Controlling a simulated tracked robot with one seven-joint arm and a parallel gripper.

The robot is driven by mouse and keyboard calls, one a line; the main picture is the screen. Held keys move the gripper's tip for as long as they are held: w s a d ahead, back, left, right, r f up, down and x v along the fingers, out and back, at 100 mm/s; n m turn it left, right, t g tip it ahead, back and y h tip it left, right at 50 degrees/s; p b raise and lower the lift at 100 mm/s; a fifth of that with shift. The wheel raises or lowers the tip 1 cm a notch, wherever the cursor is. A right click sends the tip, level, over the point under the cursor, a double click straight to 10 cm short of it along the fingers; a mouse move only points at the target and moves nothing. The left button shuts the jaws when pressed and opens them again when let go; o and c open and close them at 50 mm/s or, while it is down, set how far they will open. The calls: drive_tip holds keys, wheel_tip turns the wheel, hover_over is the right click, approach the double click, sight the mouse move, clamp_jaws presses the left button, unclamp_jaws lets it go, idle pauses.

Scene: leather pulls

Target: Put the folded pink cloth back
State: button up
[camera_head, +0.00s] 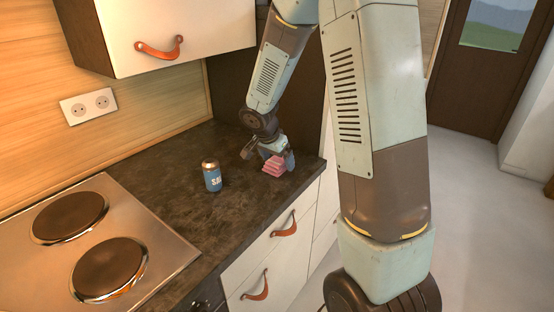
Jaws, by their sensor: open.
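The folded pink cloth (274,166) lies on the dark countertop (215,215) near its front edge, by the right end. My gripper (270,160) is lowered right at the cloth, with fingers showing to the left of it and to the right of it. The gripper is open. I cannot tell whether the fingers touch the cloth. The cloth's upper part is partly hidden by my gripper.
A hob (95,245) with two plates is at the lower left. A wall cabinet (180,35) hangs above. Drawers with leather pulls (285,224) are below the counter. Counter between can and hob is clear.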

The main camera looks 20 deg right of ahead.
drive_tip(key=v, duration=1.2)
drive_tip(key=s+d+r+n+t+y, duration=0.1)
drive_tip(key=s+r+n, duration=0.4)
drive_tip(key=s, duration=0.7)
drive_tip(key=s+d+r+n+t+y, duration=0.2)
drive_tip(key=s+r+n, duration=0.3)
drive_tip(key=s, duration=0.8)
wheel_tip(320, 180, up, 2)
drive_tip(key=shift+s+d+r+n+y, duration=0.15)
drive_tip(key=shift+d+n+y, duration=0.2)
drive_tip(key=shift+d, duration=0.25)
drive_tip(key=shift+c, duration=0.4)
